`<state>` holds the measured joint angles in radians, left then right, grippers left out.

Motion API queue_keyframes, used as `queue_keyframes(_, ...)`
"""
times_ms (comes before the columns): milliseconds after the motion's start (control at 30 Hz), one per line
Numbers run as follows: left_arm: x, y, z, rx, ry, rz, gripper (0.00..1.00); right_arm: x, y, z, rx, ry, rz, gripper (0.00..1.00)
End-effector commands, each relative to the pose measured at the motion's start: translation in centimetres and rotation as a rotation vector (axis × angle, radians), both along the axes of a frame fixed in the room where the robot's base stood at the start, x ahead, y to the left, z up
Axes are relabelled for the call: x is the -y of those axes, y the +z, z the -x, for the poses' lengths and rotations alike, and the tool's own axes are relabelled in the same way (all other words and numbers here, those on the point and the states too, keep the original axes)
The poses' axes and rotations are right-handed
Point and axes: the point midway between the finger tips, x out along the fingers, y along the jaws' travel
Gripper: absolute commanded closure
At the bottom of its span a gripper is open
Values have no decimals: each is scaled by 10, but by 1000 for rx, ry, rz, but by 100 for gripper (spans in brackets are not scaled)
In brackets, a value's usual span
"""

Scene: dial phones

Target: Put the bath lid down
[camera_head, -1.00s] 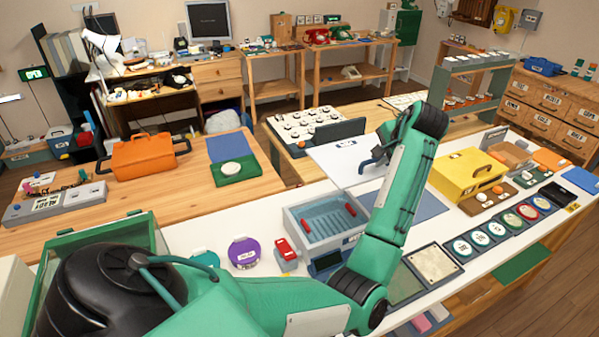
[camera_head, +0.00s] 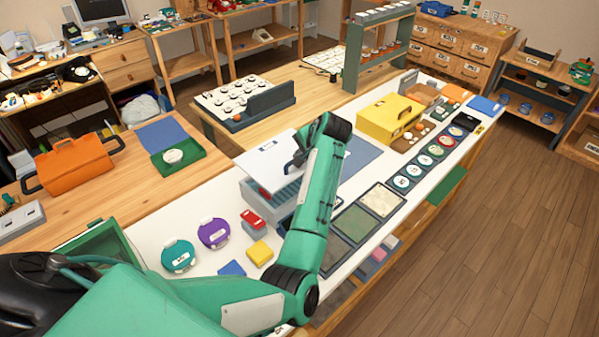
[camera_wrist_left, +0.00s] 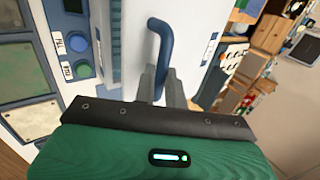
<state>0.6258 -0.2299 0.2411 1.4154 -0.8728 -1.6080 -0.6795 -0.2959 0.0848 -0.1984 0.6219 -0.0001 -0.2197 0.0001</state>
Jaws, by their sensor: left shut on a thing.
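The bath lid (camera_head: 262,172) is a pale flat panel with a blue handle. In the head view it hangs slightly tilted over the grey bath (camera_head: 258,207), covering much of it; the near side and some blue inside still show. My left gripper (camera_head: 298,162) is at the handle, partly hidden by its own arm. In the left wrist view the fingers (camera_wrist_left: 165,88) are shut on the blue handle (camera_wrist_left: 158,48), with the white lid (camera_wrist_left: 132,40) beyond. Whether the lid touches the bath rim cannot be told. My right gripper is not in view.
A blue mat (camera_head: 358,158) lies bare right of the bath. A yellow case (camera_head: 389,120) stands behind it. Teal (camera_head: 178,256) and purple (camera_head: 213,233) round things, a red block (camera_head: 252,220) and a yellow block (camera_head: 260,252) lie left and in front. Square panels (camera_head: 352,224) lie to the right.

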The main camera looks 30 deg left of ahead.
Motion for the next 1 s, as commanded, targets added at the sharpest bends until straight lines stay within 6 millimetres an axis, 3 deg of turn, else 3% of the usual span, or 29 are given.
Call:
queue_keyframes(100, 0, -20, 0, -1, 0, 0, 100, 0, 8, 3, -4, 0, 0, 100)
queue_keyframes(600, -1, -77, 0, 0, 0, -1, 100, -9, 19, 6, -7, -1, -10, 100)
queue_keyframes(1000, -1, -82, 0, 1, -1, -2, 100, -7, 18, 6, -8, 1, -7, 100)
